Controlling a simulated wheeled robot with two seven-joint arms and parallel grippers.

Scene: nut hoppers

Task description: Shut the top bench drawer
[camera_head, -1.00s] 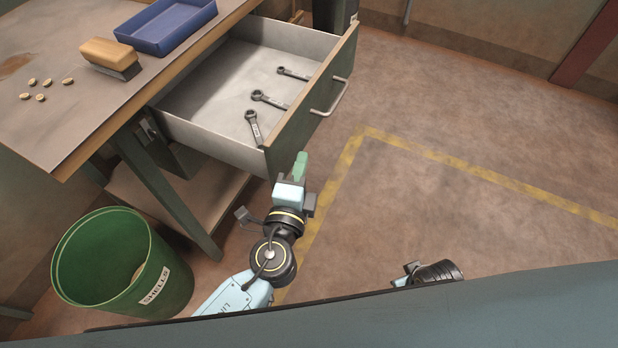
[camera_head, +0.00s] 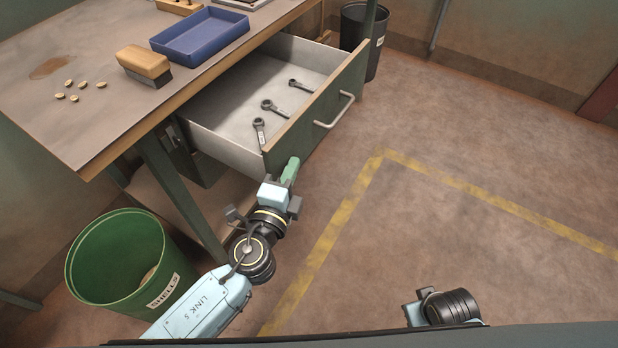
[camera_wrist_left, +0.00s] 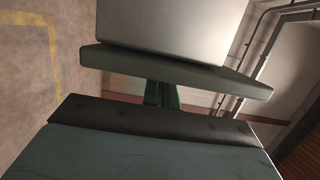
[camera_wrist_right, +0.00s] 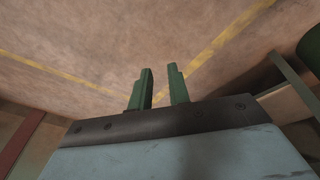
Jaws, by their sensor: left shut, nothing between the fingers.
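The top bench drawer (camera_head: 225,148) stands open, with a grey inside and a dark green front (camera_head: 318,108) that has a bar handle (camera_head: 335,110). Several wrenches (camera_head: 273,107) lie in it. My left gripper (camera_head: 291,168) is shut and empty at the near end of the drawer front, on its outer side. In the left wrist view the fingertips (camera_wrist_left: 162,92) meet the edge of the drawer front (camera_wrist_left: 180,72); exact contact is hard to tell. My right gripper (camera_wrist_right: 160,88) is open and empty over bare floor; its fingers are hidden in the head view.
The bench top (camera_head: 110,105) holds a blue tray (camera_head: 203,36), a brush (camera_head: 144,64) and several nuts (camera_head: 75,90). A green shells bin (camera_head: 118,265) stands by the bench leg. A dark bin (camera_head: 362,40) stands behind the drawer. Floor to the right is clear.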

